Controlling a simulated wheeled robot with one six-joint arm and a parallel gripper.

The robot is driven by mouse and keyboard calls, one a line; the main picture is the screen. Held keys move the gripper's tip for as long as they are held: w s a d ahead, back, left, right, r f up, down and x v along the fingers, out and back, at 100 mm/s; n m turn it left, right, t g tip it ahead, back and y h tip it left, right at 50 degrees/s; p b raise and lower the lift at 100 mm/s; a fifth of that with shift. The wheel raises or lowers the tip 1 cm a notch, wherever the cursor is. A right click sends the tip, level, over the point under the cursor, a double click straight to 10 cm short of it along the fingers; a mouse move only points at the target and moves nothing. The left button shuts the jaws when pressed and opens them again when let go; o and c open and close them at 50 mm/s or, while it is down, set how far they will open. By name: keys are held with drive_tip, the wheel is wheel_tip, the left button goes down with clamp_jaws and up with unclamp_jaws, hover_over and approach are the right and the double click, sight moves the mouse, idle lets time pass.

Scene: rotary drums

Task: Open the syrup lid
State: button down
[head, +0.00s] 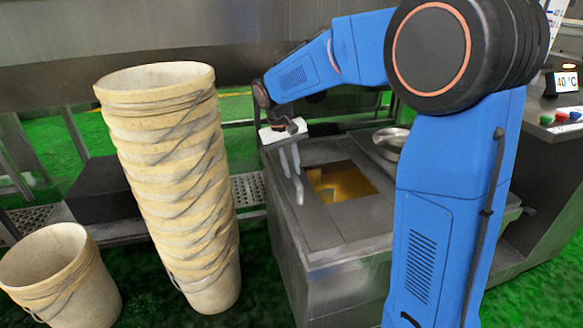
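The grey metal syrup tank (338,285) stands in the middle, beside my blue arm. A square opening in its top shows golden syrup (343,183). A flat grey panel (318,228) lies along the left and near side of the opening; I cannot tell whether it is the lid. My gripper (295,188) points down over the left part of the tank top, left of the opening. Its two pale fingers look close together from this angle. I see nothing clearly held between them. I cannot tell whether the fingertips touch the top.
A tall stack of cream buckets (180,180) stands close left of the tank, with a single bucket (60,280) at lower left. A round metal bowl-like part (391,139) sits behind the opening. A control panel (562,118) with buttons is at right.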

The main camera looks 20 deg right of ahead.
drive_tip(key=d, duration=2.9)
drive_tip(key=c, duration=1.6)
unclamp_jaws()
drive_tip(key=shift+c, duration=0.2)
drive_tip(key=shift+r, duration=0.1)
drive_tip(key=a+r, duration=0.3)
drive_tip(key=r, duration=1.4)
drive_tip(key=shift+a, duration=0.15)
drive_tip(key=s+a+f+t, duration=0.1)
drive_tip(key=s+a+f, duration=0.1)
drive_tip(key=s+a, duration=0.55)
drive_tip(key=s+a+f+t, duration=0.2)
drive_tip(key=s+a, duration=0.2)
drive_tip(key=s, duration=0.7)
drive_tip(key=s+a+f+t+y, duration=0.1)
drive_tip(key=s+a+f, duration=0.2)
drive_tip(key=s+f, duration=0.2)
drive_tip(key=s+a+f+y, duration=0.1)
drive_tip(key=s+a+f, duration=0.2)
drive_tip(key=s+f, duration=0.3)
drive_tip(key=s, duration=0.4)
drive_tip(key=shift+s+a+f+t, duration=0.25)
drive_tip(key=shift+a+t, duration=0.15)
